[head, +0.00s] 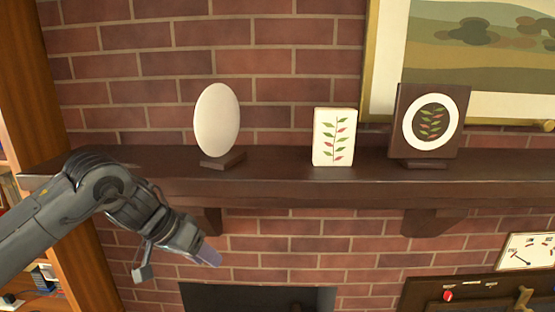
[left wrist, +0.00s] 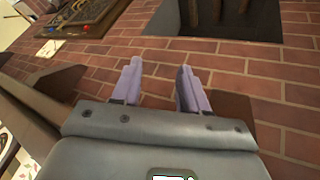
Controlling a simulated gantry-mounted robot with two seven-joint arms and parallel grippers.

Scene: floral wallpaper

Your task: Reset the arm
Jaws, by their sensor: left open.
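My left arm comes in from the left in the head view. Its gripper (head: 207,256) hangs in front of the brick wall, below the front edge of the dark wooden mantel shelf (head: 290,185). In the left wrist view the two pale purple fingers of the left gripper (left wrist: 160,88) are spread apart with only brick wall between them. The left gripper is open and empty. My right gripper is in neither view.
On the shelf stand a white oval (head: 217,120) on a dark base, a white leaf-patterned block (head: 334,137) and a dark plaque (head: 429,121) with a white ring. A framed landscape (head: 480,40) is behind. The fireplace opening (head: 258,298) is below.

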